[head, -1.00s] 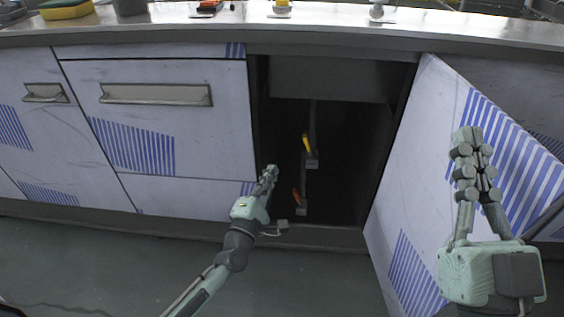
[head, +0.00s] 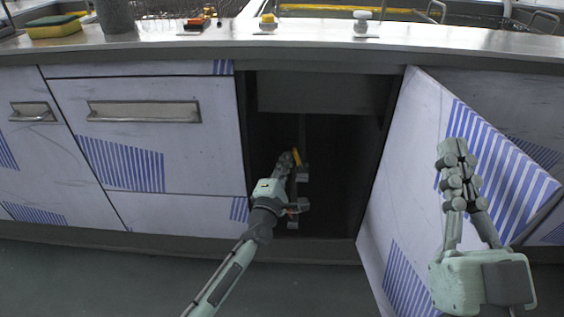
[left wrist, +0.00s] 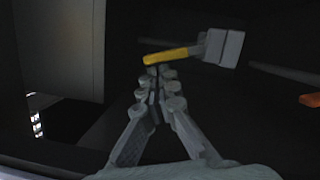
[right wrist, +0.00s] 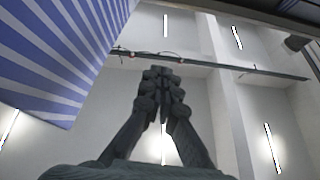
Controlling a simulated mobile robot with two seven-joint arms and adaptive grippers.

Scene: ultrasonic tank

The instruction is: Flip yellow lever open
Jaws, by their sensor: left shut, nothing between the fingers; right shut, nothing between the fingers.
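The yellow lever (head: 297,157) sits on a pipe inside the open, dark cabinet. In the left wrist view the yellow lever (left wrist: 166,56) extends from a grey valve block (left wrist: 224,47). My left gripper (head: 287,158) is shut and empty inside the cabinet opening. Its fingertips (left wrist: 155,74) are close to the lever's free end; I cannot tell whether they touch. An orange lever (head: 299,209) lies lower on the piping, partly hidden by my left gripper, and shows at the right edge in the left wrist view (left wrist: 311,100). My right gripper (head: 454,152) is shut and empty in front of the open door.
The cabinet door (head: 408,160) stands open on the right. Closed drawers and cabinet fronts (head: 180,165) are on the left. The countertop (head: 200,43) above carries a sponge (head: 54,27), a dark container (head: 115,14) and small switches. The cabinet's right side looks empty.

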